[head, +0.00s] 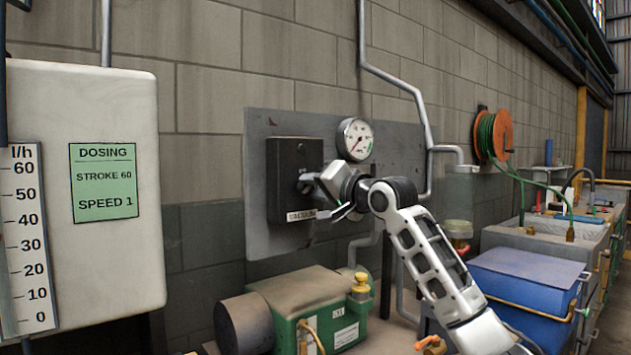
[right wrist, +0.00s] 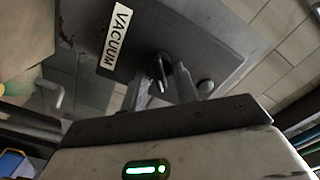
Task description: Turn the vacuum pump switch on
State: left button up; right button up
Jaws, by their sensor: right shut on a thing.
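The vacuum switch box (head: 285,165) is a dark grey box on a metal wall plate, with a white VACUUM label (head: 301,215) at its bottom edge. My right gripper (head: 316,195) is at the front of the box. In the right wrist view, the box (right wrist: 205,28) and label (right wrist: 117,36) appear tilted. There my right gripper (right wrist: 162,84) is shut on the switch handle (right wrist: 161,66), a small dark lever between its fingers. The fingers partly hide the lever, and I cannot tell its exact angle. My left gripper is not in view.
A pressure gauge (head: 355,139) sits just right of the box. A green pump (head: 325,312) stands below. A white dosing tank (head: 110,235) is at left. A blue box (head: 525,280) and hose reel (head: 494,135) are at right. A pipe (head: 395,78) runs down the wall.

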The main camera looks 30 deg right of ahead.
jog(key=m+p, duration=0.5)
jog(key=m, duration=0.2)
jog(key=shift+d, duration=0.1)
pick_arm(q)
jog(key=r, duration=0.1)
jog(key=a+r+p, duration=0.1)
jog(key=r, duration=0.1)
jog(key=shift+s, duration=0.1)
pick_arm(e)
jog(key=shift+f+m, duration=0.15)
jog(key=shift+m, duration=0.35)
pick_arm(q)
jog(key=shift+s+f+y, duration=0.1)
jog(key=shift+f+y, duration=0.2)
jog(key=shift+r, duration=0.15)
pick_arm(e)
jog(key=o, duration=1)
jog(key=shift+c, duration=0.2)
